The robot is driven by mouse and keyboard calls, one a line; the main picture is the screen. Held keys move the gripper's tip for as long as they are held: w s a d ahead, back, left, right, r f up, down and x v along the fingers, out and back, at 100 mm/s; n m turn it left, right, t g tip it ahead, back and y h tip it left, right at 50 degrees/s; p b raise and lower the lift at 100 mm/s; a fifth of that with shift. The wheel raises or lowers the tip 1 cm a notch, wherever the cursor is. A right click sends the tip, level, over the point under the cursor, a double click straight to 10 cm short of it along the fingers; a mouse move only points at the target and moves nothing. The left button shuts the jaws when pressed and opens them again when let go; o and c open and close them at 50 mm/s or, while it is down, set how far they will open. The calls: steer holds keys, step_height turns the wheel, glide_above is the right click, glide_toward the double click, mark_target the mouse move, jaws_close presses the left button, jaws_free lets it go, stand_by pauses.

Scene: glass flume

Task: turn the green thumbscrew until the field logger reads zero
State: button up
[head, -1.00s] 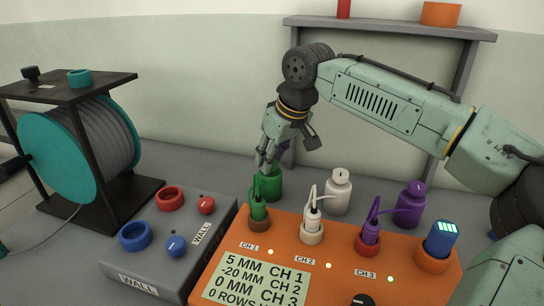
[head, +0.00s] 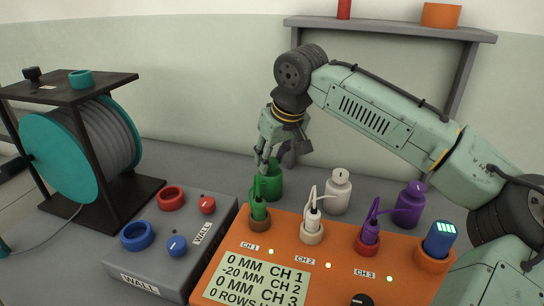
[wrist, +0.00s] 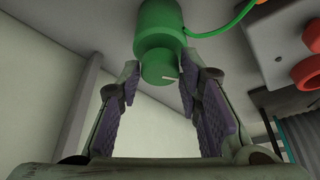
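The field logger (head: 285,240) is an orange box, and its display (head: 258,279) reads 0 MM for CH 1, -20 MM for CH 2 and 0 MM for CH 3. A fourth line about rows is cut off. The green sensor body (head: 270,188) stands behind the box. Its green thumbscrew (wrist: 160,68), with a pale index mark, shows in the wrist view. My gripper (head: 264,162) is at the top of the green body in the head view. In the wrist view my gripper (wrist: 159,77) has its fingers apart on both sides of the thumbscrew, with small gaps.
A white bottle (head: 337,193) and a purple one (head: 409,206) stand right of the green one. Green, white and purple plugs sit in the logger, with a blue lit module (head: 440,238) at right. A grey WALL box (head: 180,268) and a cable reel (head: 70,150) are left.

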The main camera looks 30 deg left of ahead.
steer(key=o, duration=0.3)
steer(key=v, duration=1.2)
stand_by(0.4)
